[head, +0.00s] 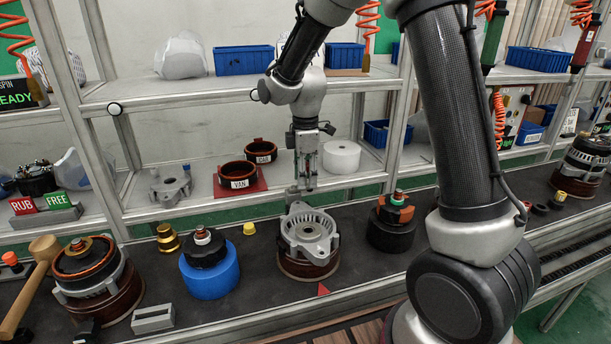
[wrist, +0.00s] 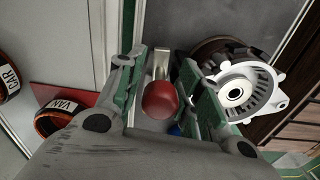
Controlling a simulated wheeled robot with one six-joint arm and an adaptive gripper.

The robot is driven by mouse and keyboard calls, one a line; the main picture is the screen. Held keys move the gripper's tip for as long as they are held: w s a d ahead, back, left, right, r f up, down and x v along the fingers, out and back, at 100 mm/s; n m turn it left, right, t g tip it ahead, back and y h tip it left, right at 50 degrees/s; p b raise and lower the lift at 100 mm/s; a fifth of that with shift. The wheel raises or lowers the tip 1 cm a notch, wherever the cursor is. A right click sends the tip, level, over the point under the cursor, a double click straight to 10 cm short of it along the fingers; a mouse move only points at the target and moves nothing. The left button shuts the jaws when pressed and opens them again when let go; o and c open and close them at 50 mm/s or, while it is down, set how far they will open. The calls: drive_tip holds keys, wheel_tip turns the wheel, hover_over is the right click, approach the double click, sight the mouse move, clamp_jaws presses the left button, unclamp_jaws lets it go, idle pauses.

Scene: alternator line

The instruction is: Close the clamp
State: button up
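In the wrist view a red rounded knob (wrist: 160,100) lies between the two fingers of my gripper (wrist: 163,88). A pale metal bar (wrist: 161,62) shows just beyond it; these look like the clamp's handle and arm. The fingers are spread on either side of the knob, and I see no firm grip on it. In the head view my gripper (head: 306,183) points down behind the grey alternator housing (head: 310,228), close to a small grey metal post (head: 292,196). The clamp's jaw and exact position cannot be made out. The housing also shows in the wrist view (wrist: 247,92).
A blue round fixture (head: 210,273) and a dark one (head: 391,232) flank the housing on the dark conveyor. The shelf behind holds VAN (head: 238,175) and CAR (head: 262,151) rings and a white cylinder (head: 341,157).

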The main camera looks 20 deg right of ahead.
clamp_jaws()
